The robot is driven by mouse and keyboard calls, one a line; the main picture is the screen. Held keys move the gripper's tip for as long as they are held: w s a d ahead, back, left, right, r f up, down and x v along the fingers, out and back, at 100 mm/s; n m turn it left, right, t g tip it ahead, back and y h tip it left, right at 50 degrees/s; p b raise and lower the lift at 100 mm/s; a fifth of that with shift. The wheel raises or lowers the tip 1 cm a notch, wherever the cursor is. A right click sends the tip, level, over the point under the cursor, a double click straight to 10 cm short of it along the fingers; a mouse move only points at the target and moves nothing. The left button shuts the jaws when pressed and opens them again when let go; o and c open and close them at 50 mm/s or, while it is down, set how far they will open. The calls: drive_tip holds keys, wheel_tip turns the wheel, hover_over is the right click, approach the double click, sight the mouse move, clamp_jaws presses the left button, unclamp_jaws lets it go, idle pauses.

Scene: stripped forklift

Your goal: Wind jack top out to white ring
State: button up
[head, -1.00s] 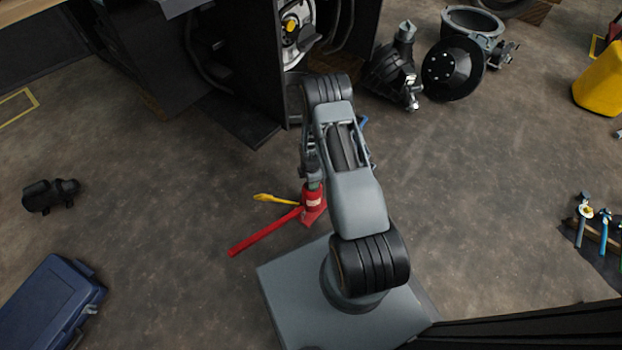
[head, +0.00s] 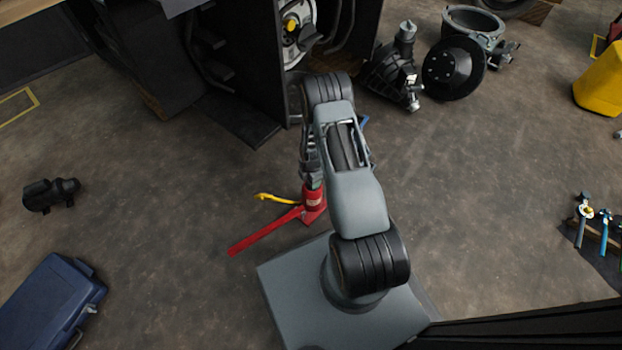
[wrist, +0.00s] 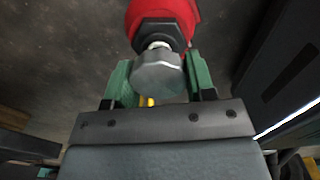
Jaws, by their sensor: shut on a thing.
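The red bottle jack (head: 313,199) stands on the floor just left of my base in the head view, with its long red handle (head: 262,232) reaching toward the lower left. In the wrist view, the jack's red body (wrist: 185,12) is at the top, with a black collar (wrist: 158,34) below it. The grey faceted jack top (wrist: 158,78) sits between the green fingers of my gripper (wrist: 158,70), which is shut on it. A short pale, shiny stretch of screw (wrist: 158,45) shows between collar and top. I cannot tell whether it includes the white ring.
A yellow tool (head: 276,198) lies beside the jack. The dark forklift body (head: 240,60) stands behind my arm. A blue case (head: 50,305) and a black part (head: 50,193) lie at left. Open floor lies left of the jack.

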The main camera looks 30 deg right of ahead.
drive_tip(key=o, duration=0.7)
drive_tip(key=shift+s+f, duration=0.15)
drive_tip(key=shift+s, duration=0.05)
drive_tip(key=shift+c, duration=0.2)
drive_tip(key=shift+o, duration=1.4)
drive_tip(key=shift+w, duration=0.15)
drive_tip(key=shift+r, duration=0.2)
wheel_tip(320, 180, up, 14)
drive_tip(key=p, duration=0.5)
drive_tip(key=shift+f, duration=0.2)
wheel_tip(320, 180, up, 15)
drive_tip(key=p, duration=1.1)
